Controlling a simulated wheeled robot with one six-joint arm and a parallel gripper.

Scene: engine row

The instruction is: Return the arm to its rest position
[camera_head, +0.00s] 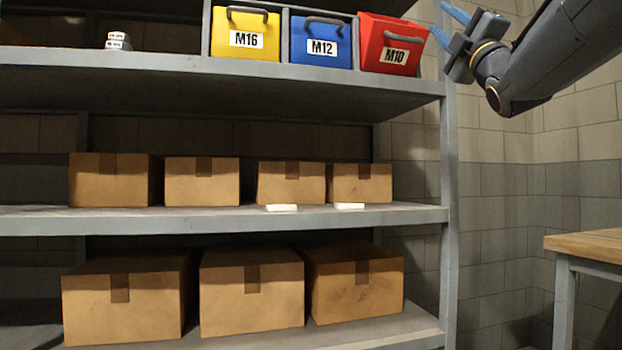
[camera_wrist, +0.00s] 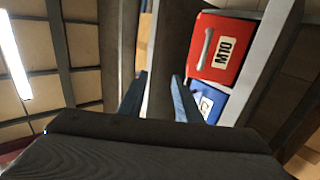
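My gripper (camera_head: 450,22) is at the upper right in the head view, in front of the right end of the shelf's top level. Its blue fingers (camera_wrist: 158,100) stand apart in the wrist view, with nothing between them. The red M10 bin (camera_head: 393,45) is just left of the gripper in the head view; it sits tilted and pulled forward compared with its neighbours. It also shows beyond the fingers in the wrist view (camera_wrist: 222,62), with part of the blue M12 bin below it.
The metal shelf (camera_head: 200,75) holds a yellow M16 bin (camera_head: 246,36) and the blue M12 bin (camera_head: 320,38) on top. Several cardboard boxes (camera_head: 250,292) fill the lower levels. A wooden table (camera_head: 590,243) stands at right. Space before the brick wall (camera_head: 500,190) is clear.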

